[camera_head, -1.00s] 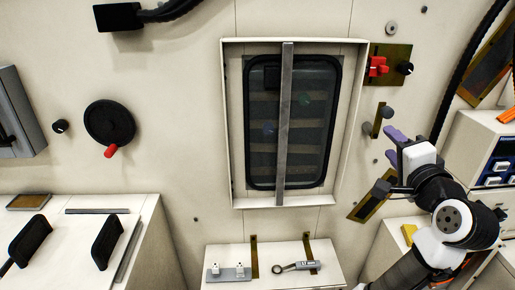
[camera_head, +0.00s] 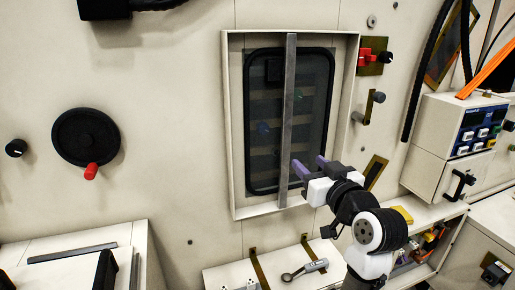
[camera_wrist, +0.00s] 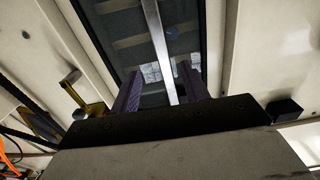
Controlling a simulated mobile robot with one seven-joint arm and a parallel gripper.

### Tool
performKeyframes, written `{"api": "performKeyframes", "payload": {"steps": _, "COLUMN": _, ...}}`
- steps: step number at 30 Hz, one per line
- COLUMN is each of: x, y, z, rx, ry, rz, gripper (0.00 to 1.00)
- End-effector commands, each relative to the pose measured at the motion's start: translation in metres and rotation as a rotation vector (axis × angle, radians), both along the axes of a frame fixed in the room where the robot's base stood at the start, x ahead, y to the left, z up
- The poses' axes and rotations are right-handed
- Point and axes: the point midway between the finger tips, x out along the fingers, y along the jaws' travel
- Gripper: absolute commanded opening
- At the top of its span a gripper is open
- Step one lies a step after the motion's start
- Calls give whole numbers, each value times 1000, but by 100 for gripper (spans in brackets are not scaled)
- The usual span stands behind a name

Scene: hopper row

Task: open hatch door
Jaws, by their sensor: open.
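The hatch door is a dark, rounded window panel (camera_head: 265,170) inside a raised cream frame (camera_head: 238,205). A grey vertical metal bar (camera_head: 288,110) crosses its front from top to bottom. My gripper (camera_head: 309,163) is open, its purple fingers in front of the panel's lower right, just right of the bar in the head view. In the wrist view the bar (camera_wrist: 158,40) passes between the fingers (camera_wrist: 160,75) in the picture. I cannot tell how deep the bar lies between them or whether they touch it. The panel appears shut.
Right of the frame are a red switch (camera_head: 367,58), a handle on a brass plate (camera_head: 370,105) and a white control box (camera_head: 440,130). A black wheel with a red knob (camera_head: 85,135) is at left. A wrench (camera_head: 303,270) lies on the ledge below.

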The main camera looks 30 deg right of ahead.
Motion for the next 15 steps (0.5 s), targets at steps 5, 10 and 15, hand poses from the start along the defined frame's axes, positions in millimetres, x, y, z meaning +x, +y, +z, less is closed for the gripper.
{"api": "performKeyframes", "payload": {"steps": 5, "x": 7, "y": -3, "z": 0, "rx": -18, "ry": 4, "rz": -2, "gripper": 45}}
{"api": "performKeyframes", "payload": {"steps": 10, "x": 35, "y": -9, "z": 1, "rx": -16, "ry": 7, "rz": 1, "gripper": 45}}
{"api": "performKeyframes", "payload": {"steps": 15, "x": 71, "y": -18, "z": 2, "rx": -15, "ry": 6, "rz": 0, "gripper": 45}}
